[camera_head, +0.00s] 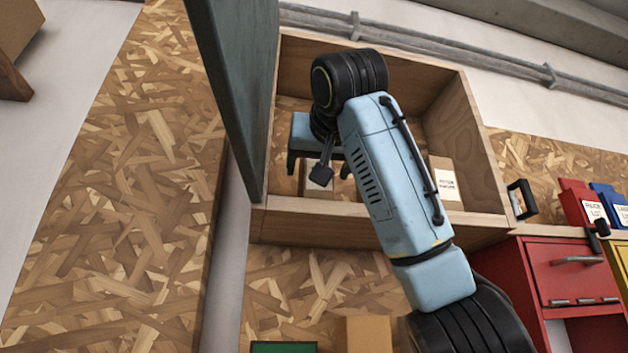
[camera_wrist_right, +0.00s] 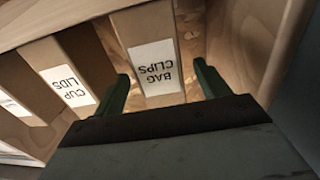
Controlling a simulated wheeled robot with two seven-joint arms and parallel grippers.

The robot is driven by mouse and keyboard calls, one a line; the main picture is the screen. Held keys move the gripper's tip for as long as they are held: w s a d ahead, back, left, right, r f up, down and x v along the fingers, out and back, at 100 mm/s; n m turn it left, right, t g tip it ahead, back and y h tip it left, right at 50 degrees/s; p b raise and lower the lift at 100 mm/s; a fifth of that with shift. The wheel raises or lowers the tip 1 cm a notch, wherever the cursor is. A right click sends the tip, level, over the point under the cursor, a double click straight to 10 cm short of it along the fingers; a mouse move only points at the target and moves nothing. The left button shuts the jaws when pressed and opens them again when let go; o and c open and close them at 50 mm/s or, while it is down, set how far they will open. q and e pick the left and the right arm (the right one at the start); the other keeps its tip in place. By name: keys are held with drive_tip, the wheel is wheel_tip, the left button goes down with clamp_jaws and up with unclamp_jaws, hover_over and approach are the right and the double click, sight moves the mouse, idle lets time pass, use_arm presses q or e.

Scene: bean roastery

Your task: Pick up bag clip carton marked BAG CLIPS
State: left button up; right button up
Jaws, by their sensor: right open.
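The bag clip carton (camera_wrist_right: 148,33) is a brown box with a white label reading BAG CLIPS, upside down in the right wrist view. My right gripper (camera_wrist_right: 163,78) is open, with one green finger toward each side of the carton's labelled face. The carton is between the finger lines, and I cannot tell whether either finger touches it. In the head view my right gripper (camera_head: 316,165) is inside a wooden compartment. My left gripper is not in view.
A carton marked CUP LIDS (camera_wrist_right: 67,75) stands beside it. Wooden walls of the compartment (camera_head: 455,130) surround my gripper, and a grey-green panel (camera_head: 228,90) stands at its left. Another labelled carton (camera_head: 446,169) stands at right inside. A red cabinet (camera_head: 570,268) is outside at right.

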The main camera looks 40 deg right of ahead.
drive_tip(key=p+x, duration=0.2)
drive_tip(key=x, duration=0.2)
drive_tip(key=shift+w+d+r, duration=0.1)
drive_tip(key=shift+d+r, duration=0.1)
drive_tip(key=shift+w+d+f+p, duration=0.15)
drive_tip(key=shift+w+d+p, duration=0.05)
drive_tip(key=shift+w+p, duration=0.2)
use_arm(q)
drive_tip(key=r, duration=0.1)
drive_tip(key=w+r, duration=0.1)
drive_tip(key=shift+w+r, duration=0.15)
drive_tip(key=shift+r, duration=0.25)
use_arm(e)
drive_tip(key=shift+a, duration=0.1)
drive_tip(key=shift+s, duration=0.15)
drive_tip(key=c, duration=1)
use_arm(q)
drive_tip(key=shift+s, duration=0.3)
use_arm(e)
drive_tip(key=shift+c, duration=0.6)
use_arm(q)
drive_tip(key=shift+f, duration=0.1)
